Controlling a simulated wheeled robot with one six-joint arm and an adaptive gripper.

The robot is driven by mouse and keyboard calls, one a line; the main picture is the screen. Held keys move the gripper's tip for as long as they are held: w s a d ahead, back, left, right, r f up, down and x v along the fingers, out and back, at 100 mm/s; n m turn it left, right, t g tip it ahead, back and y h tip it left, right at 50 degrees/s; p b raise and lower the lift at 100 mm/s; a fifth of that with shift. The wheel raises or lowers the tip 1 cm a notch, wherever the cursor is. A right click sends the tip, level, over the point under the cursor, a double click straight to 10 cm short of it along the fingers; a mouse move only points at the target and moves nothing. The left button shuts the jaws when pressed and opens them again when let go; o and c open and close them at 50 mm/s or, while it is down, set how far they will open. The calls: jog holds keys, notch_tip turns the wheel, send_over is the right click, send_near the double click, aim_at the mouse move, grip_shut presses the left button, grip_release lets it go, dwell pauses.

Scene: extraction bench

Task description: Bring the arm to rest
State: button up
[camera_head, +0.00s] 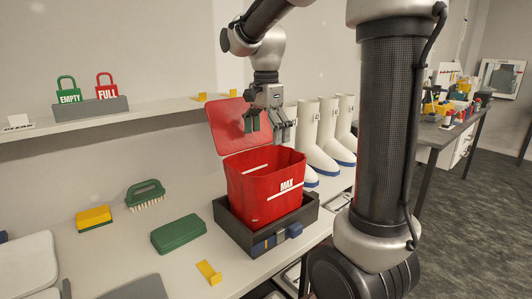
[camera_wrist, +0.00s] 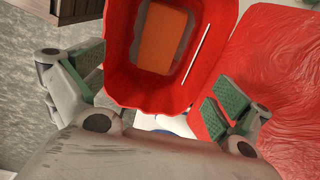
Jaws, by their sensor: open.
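My gripper (camera_head: 265,124) is open and empty, with green-padded fingers pointing down. It hangs above the rear of the red bin (camera_head: 262,192), in front of its raised red lid (camera_head: 227,128). My arm comes down to it from the top of the head view. In the wrist view the two fingers of my gripper (camera_wrist: 157,84) are spread wide apart. The red bin (camera_wrist: 118,85) is open beneath them, with an orange-brown block (camera_wrist: 160,40) inside. The lid (camera_wrist: 285,90) fills the right of that view.
The bin stands in a dark tray (camera_head: 233,232) on the bench. White boots (camera_head: 320,140) stand close behind and right. A green box (camera_head: 178,233), a brush (camera_head: 146,192) and a yellow sponge (camera_head: 93,217) lie left. The shelf (camera_head: 150,118) carries EMPTY and FULL tags (camera_head: 106,86).

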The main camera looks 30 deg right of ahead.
notch_tip(320, 180, up, 5)
jog(key=s+f+n+t, duration=0.2)
jog(key=s+f+n, duration=0.1)
jog(key=s+n, duration=0.5)
jog(key=s+d+f+n+t, duration=0.1)
jog(key=s+f+n+t, duration=0.1)
jog(key=s+f+n, duration=0.2)
jog(key=s+n, duration=0.3)
jog(key=s, duration=0.4)
jog(key=shift+s+d+n, duration=0.3)
jog(key=shift+s+n, duration=0.05)
jog(key=shift+n, duration=0.05)
